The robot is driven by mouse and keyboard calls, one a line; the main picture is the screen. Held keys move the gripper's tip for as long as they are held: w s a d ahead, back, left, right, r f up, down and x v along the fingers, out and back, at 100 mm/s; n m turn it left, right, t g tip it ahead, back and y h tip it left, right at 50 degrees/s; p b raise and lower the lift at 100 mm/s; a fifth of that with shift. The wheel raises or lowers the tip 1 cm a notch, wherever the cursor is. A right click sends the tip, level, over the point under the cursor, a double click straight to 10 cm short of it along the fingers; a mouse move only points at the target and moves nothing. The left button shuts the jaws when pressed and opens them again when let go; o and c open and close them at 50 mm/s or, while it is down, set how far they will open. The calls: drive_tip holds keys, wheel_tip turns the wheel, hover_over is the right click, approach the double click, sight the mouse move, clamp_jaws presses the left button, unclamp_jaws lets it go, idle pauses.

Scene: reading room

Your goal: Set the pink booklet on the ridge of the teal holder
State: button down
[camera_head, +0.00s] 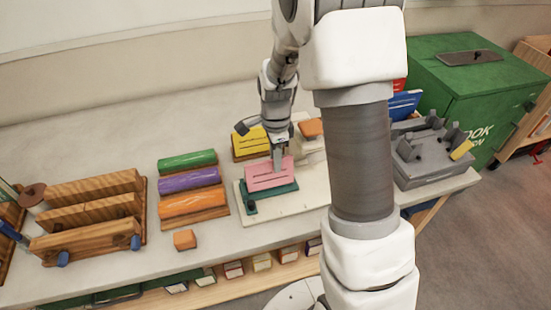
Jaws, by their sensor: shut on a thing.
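The pink booklet (262,178) has dark lines on its face and is at the teal holder (283,189), overlapping it in the camera_head view. I cannot tell whether it touches the ridge, because the booklet hides most of the holder's upper part. The teal holder sits on a pale board (298,202) on the table. My gripper (277,165) comes down from above and is shut on the booklet's upper edge.
A yellow booklet (249,141) stands just behind, and an orange block (311,128) is to the right. Green, purple and orange rolls (190,181) lie to the left. A grey fixture (428,160) stands at the right.

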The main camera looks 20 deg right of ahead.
drive_tip(key=shift+f+b, duration=0.6)
drive_tip(key=shift+f, duration=0.25)
idle(0.7)
drive_tip(key=c, duration=0.6)
unclamp_jaws()
drive_tip(key=shift+r, duration=0.1)
drive_tip(key=shift+r+p, duration=3.6)
drive_tip(key=shift+r, duration=0.85)
